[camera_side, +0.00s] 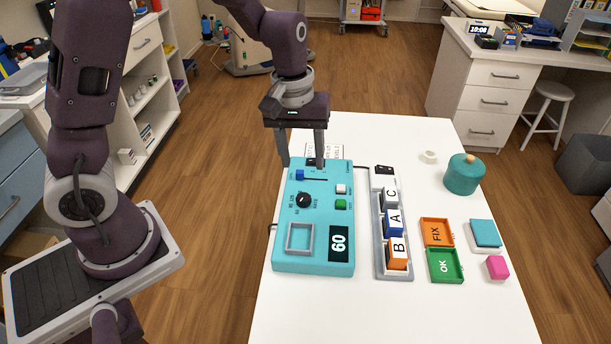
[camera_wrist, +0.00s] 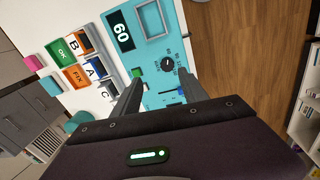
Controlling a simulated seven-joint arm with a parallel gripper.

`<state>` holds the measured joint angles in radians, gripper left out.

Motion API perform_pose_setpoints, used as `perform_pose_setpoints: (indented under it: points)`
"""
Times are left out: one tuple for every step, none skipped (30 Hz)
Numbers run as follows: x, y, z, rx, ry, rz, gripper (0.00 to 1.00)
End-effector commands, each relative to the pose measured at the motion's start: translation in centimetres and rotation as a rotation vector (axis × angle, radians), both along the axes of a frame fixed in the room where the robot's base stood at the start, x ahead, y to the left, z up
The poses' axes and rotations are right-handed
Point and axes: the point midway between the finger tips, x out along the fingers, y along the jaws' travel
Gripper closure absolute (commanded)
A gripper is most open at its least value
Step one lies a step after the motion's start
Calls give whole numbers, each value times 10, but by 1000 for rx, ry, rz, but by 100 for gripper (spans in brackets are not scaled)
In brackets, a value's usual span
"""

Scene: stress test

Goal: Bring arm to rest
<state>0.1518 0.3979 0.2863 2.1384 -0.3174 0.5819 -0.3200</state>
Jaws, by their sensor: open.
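My gripper (camera_side: 302,148) hangs over the far end of the teal control box. Its two fingers are apart, with nothing seen between them. The wrist view shows the open fingers (camera_wrist: 158,88) reaching over the box face. The teal box (camera_side: 282,255) lies on the white table and has a display reading 60, a black knob (camera_side: 303,200), a blue slider (camera_side: 300,175), a green button (camera_side: 341,204), a white button (camera_side: 341,189) and a grey square frame (camera_side: 300,237). Whether the fingertips touch the box is unclear.
Right of the box, a grey rack (camera_side: 380,262) holds lettered blocks C, A and B. Further right are an orange FIX tray (camera_side: 437,219), a green OK tray (camera_side: 459,279), a blue block (camera_side: 486,233), a pink block (camera_side: 497,267) and a teal lidded pot (camera_side: 463,176). The table's front right is clear.

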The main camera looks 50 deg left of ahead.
Motion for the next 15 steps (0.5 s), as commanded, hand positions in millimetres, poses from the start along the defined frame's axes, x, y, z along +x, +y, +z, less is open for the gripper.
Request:
perform_pose_setpoints:
  points:
    - [-12,-6,33,-21,-56,-60,49]
    - [-23,-10,52,-29,-88,-106,49]
    - [-39,-14,75,-32,-129,-172,49]
    - [-53,-17,91,-29,-162,-222,49]
    - [-68,-19,106,-20,-194,-274,49]
    - [-88,-20,122,-1,-238,-340,49]
    - [-104,-21,131,18,-268,-388,49]
    - [-119,-21,139,41,-296,-432,49]
    - [-138,-20,146,76,-329,-486,49]
    - [-150,-20,149,103,-351,-524,49]
    - [-161,-19,152,129,-369,-554,49]
    - [-174,-17,153,163,-388,-588,49]
    - [-181,-16,153,185,-400,-608,49]
    - [-187,-15,153,204,-408,-625,49]
    - [-194,-14,153,224,-416,-641,49]
